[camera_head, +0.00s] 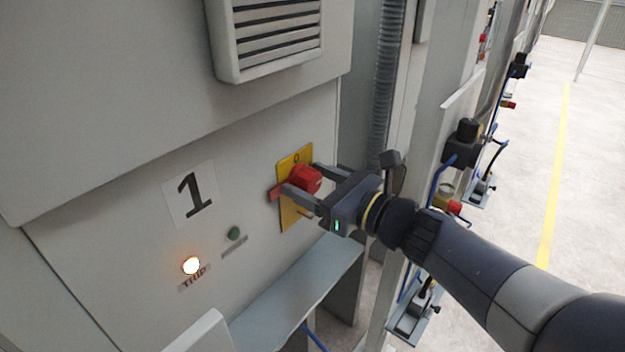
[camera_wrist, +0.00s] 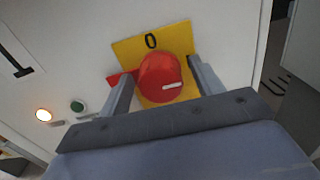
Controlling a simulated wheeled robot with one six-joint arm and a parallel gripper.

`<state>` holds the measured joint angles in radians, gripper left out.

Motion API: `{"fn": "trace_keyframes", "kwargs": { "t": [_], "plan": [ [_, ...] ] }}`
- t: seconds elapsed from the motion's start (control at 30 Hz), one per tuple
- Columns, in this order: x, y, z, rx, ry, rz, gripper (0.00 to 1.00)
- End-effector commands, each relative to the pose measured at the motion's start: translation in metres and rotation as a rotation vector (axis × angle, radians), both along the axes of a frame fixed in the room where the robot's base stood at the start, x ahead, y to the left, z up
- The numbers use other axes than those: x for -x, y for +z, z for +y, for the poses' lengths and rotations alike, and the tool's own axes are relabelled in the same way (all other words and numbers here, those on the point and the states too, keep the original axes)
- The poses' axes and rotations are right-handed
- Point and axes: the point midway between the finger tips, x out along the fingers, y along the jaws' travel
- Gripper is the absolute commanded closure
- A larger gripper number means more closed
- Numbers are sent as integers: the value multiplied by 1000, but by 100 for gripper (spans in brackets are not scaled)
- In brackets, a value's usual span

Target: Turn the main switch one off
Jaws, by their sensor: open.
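The main switch is a red rotary knob (camera_head: 306,179) on a yellow plate (camera_head: 287,215) on the grey cabinet, right of a label with the number 1 (camera_head: 190,195). In the wrist view the red knob (camera_wrist: 160,78) has a white mark on its face, pointing right, and a red tab at its left. A "0" shows at the top of the yellow plate (camera_wrist: 130,47). My gripper (camera_head: 301,185) is open, with one finger on each side of the knob. In the wrist view the fingers flank the knob, with a gap visible on the right; contact cannot be told.
A lit lamp (camera_head: 191,265) above a "TRIP" label and a dark green button (camera_head: 234,233) sit left of the switch. A vent (camera_head: 275,40) is above. A grey ledge (camera_head: 300,290) juts out below. Valves and blue hoses stand at the right.

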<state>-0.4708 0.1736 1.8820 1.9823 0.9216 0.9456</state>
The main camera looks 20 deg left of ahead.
Motion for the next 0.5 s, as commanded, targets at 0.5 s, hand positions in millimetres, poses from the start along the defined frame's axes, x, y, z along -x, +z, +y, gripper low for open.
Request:
{"fn": "trace_keyframes", "kwargs": {
  "t": [0.5],
  "plan": [
    [0, 0, 0, 0, 0, 0, 62]
  ]
}}
